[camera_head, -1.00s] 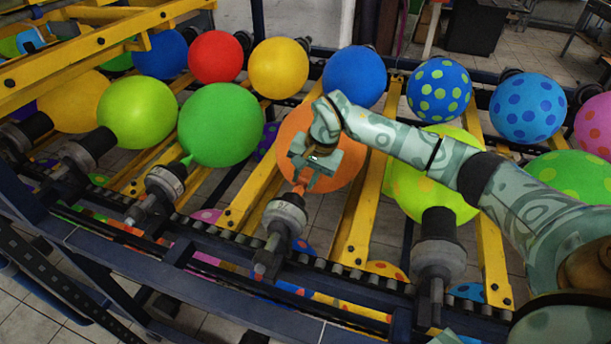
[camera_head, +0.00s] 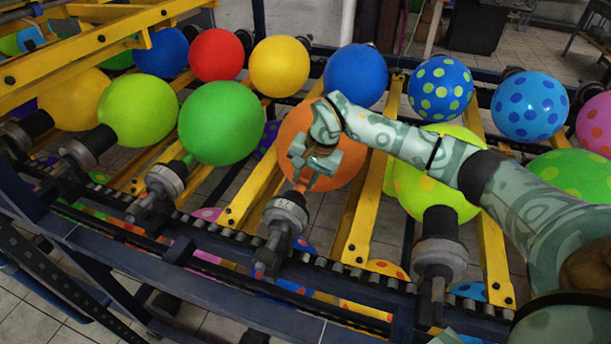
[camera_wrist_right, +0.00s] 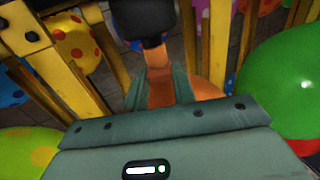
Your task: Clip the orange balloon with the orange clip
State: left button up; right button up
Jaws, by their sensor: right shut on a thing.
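The orange balloon (camera_head: 349,160) sits on a nozzle (camera_head: 286,216) in the middle of the head view, partly hidden behind my right gripper. My right gripper (camera_head: 303,182) is at the balloon's neck, just above the nozzle. In the right wrist view my right gripper's fingers (camera_wrist_right: 161,94) are shut on a darker orange piece, which looks like the orange clip (camera_wrist_right: 161,95). The lighter orange neck (camera_wrist_right: 158,57) runs beyond it to the black nozzle. I cannot tell whether the clip grips the neck. My left gripper is not in view.
A green balloon (camera_head: 221,123) hangs close on the left, and a yellow-green spotted balloon (camera_head: 420,190) on its own nozzle (camera_head: 440,255) is on the right under my arm. Yellow bars (camera_head: 362,220) and the dark blue rail (camera_head: 190,270) frame the spot. A blue balloon (camera_head: 354,76) is behind.

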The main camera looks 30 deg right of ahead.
jog(key=o, duration=0.9)
jog(key=p+v, duration=0.7)
jog(key=v, duration=0.2)
